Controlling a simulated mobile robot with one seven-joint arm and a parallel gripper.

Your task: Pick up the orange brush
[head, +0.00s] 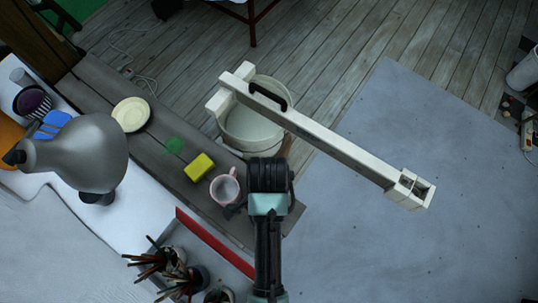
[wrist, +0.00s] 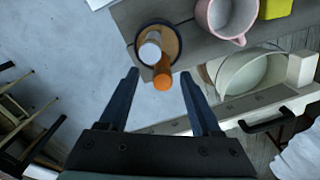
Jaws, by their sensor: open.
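The orange brush (wrist: 162,76) shows in the wrist view as a short orange cylinder, seen nearly end on. My gripper (wrist: 158,74) is open, with one dark finger on each side of the orange end. I see no contact, and the fingers appear empty. In the head view, my arm's dark end hides the brush and the fingertips.
A pink mug (head: 224,189) stands on the grey plank (head: 95,80) close to my arm. A yellow sponge (head: 199,167) and a cream bowl (head: 131,114) lie farther along it. A white bucket (head: 258,125) stands behind. Pots of brushes (head: 180,278) stand lower left.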

